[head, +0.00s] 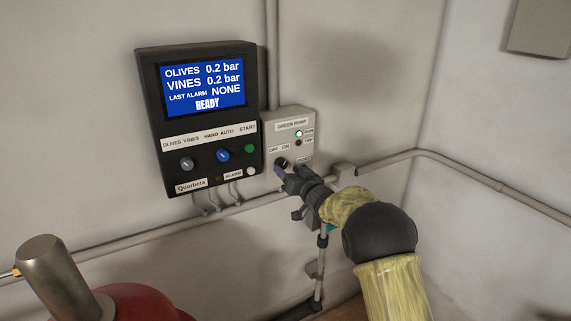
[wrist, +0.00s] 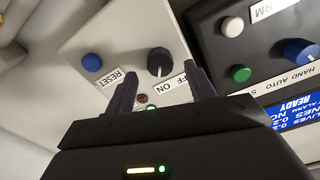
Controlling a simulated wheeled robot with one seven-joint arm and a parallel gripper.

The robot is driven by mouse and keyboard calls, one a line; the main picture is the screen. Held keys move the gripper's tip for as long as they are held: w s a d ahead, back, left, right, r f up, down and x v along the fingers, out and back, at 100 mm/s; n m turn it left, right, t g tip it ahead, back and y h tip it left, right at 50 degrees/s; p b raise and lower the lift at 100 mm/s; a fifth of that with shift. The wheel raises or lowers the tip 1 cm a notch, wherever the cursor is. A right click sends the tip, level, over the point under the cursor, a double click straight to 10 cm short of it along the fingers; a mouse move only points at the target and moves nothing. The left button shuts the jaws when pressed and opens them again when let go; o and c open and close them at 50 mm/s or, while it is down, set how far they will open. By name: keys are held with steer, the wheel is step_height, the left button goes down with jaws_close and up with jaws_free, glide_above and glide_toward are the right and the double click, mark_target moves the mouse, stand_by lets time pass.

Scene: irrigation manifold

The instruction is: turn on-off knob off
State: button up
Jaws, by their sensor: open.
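The on-off knob (wrist: 158,61) is a small black knob on the grey pump box (head: 290,122), beside a white OFF ON label (wrist: 173,85). In the wrist view its pointer mark seems to face the ON side of the label. My gripper (head: 281,172) is at the front of the box in the head view and partly covers the knob. In the wrist view my gripper (wrist: 160,88) is open and empty, its two dark fingers apart on either side of the label, with the knob showing beyond and between them. I cannot tell whether they touch the box.
A lit green lamp (head: 299,133) and a dark lamp (head: 298,142) are on the pump box. A blue reset button (wrist: 92,62) lies beside the knob. A black controller (head: 198,120) with a READY screen adjoins on the left. A pipe (head: 480,178) runs along the wall.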

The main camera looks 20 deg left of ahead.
mark_target(281, 164)
steer(key=shift+p+x, duration=0.45)
steer(key=shift+x, duration=0.95)
steer(key=c, duration=1)
